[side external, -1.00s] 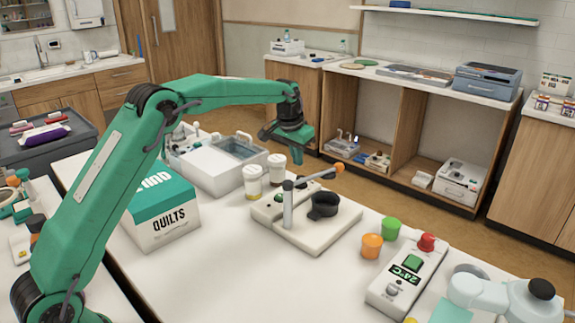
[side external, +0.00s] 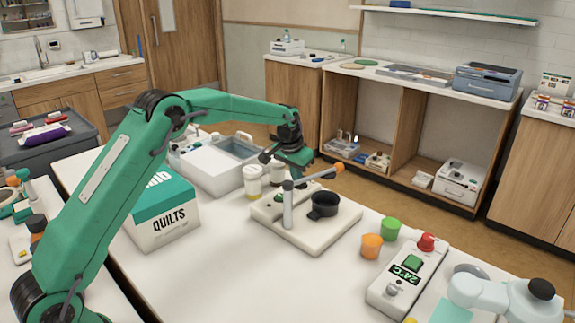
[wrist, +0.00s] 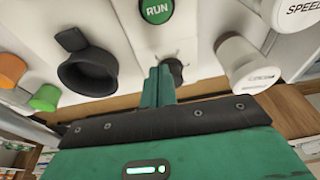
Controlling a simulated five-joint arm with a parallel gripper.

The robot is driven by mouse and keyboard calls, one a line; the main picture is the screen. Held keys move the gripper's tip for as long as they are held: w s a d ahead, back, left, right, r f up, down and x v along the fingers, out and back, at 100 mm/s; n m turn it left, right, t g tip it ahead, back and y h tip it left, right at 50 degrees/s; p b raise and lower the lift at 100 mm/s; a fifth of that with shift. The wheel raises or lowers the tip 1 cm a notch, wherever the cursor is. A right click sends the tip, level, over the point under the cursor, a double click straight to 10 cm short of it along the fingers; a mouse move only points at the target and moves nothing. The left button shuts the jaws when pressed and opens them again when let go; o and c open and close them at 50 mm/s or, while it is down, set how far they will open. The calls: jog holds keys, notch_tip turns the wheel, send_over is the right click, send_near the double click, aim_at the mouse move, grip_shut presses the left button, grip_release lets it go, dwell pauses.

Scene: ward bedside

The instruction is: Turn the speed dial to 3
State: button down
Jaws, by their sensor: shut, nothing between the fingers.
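A small dark dial (wrist: 175,68) shows in the wrist view on a white panel with tick marks around it, just beyond my fingertips. My gripper (wrist: 160,80) is shut and empty, and its fingers overlap the dial's left side. I cannot tell whether they touch it. No numbers on the dial can be read, so its setting is unclear. In the side view my gripper (side external: 300,163) is low over the far end of the white device (side external: 312,243), and it hides the dial or leaves it too small to make out. A green RUN button (wrist: 156,9) is on the same panel.
A black cup (side external: 323,205) and a grey post (side external: 287,207) with an orange-tipped arm stand on the device. White-lidded jars (side external: 252,181) stand close beside it. Orange (side external: 371,246) and green (side external: 390,228) cups are to the right.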

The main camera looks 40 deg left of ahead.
jog(key=shift+f, duration=0.4)
jog(key=shift+w+a, duration=0.1)
jog(key=shift+w, duration=0.05)
dwell(0.6)
jog(key=shift+a, duration=0.75)
dwell(0.4)
jog(key=shift+a, duration=0.4)
dwell(0.5)
jog(key=shift+s+a, duration=0.1)
jog(key=shift+s, duration=0.25)
jog(key=shift+r, duration=0.15)
